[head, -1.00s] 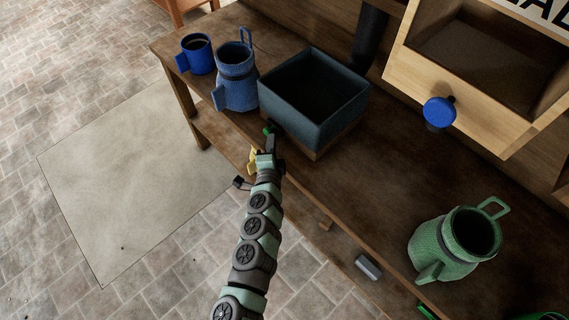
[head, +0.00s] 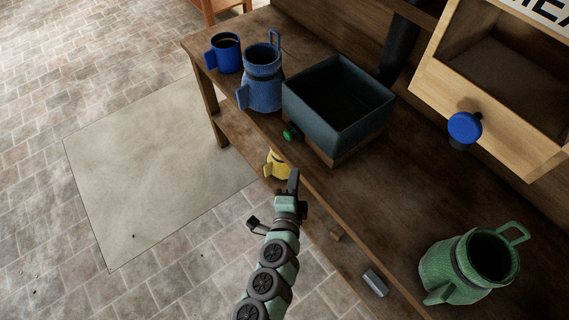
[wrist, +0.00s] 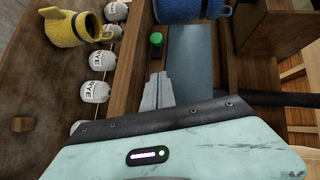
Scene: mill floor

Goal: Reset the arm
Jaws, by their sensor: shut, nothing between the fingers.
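My gripper (head: 293,182) is at the front edge of the wooden bench (head: 400,215), just below the green button (head: 291,133) in the head view. Its fingers are together and hold nothing; they also show closed in the wrist view (wrist: 158,92). The button also shows beyond the fingertips in the wrist view (wrist: 156,39).
A blue mug (head: 227,55) and blue pitcher (head: 262,82) stand left of the bin; a green pitcher (head: 460,270) stands at right. A yellow pitcher (wrist: 70,28) and several sacks (wrist: 94,91) sit below. A wooden hopper (head: 480,100) with a blue knob (head: 464,128) overhangs the bench.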

